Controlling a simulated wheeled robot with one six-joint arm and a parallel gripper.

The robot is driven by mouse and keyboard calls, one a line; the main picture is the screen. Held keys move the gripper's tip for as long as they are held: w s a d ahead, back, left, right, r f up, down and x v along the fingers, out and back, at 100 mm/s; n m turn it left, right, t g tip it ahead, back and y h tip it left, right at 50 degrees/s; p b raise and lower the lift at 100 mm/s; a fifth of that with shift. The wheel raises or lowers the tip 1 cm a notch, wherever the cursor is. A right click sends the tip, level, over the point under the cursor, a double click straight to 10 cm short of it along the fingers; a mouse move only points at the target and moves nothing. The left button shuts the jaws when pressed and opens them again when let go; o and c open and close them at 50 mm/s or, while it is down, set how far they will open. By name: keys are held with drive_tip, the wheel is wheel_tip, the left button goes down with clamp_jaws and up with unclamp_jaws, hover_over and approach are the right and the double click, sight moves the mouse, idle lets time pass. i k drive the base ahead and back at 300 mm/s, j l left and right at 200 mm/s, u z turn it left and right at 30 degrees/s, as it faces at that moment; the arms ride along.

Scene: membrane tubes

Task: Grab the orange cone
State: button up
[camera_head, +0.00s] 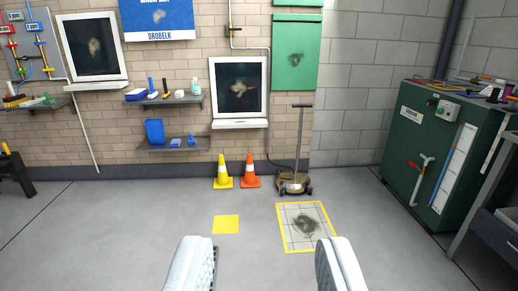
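An orange cone (251,173) with a white band stands upright on the floor by the brick wall, near the middle of the view. A yellow cone (222,174) with a white band stands close on its left. My gripper (264,262) is at the bottom of the view, with its two pale fingers wide apart and nothing between them. The cone is well ahead of the gripper and not touched by it.
A wheeled floor device (293,183) with an upright handle stands just right of the orange cone. A yellow floor square (226,224) and a yellow-framed mat (283,232) lie before the cones. A green cabinet (407,150) stands at right. Shelves (172,143) hang on the wall. The front-left floor is clear.

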sight(250, 180)
drive_tip(key=i, duration=3.3)
drive_tip(key=i+u, duration=0.15)
drive_tip(key=i, duration=0.4)
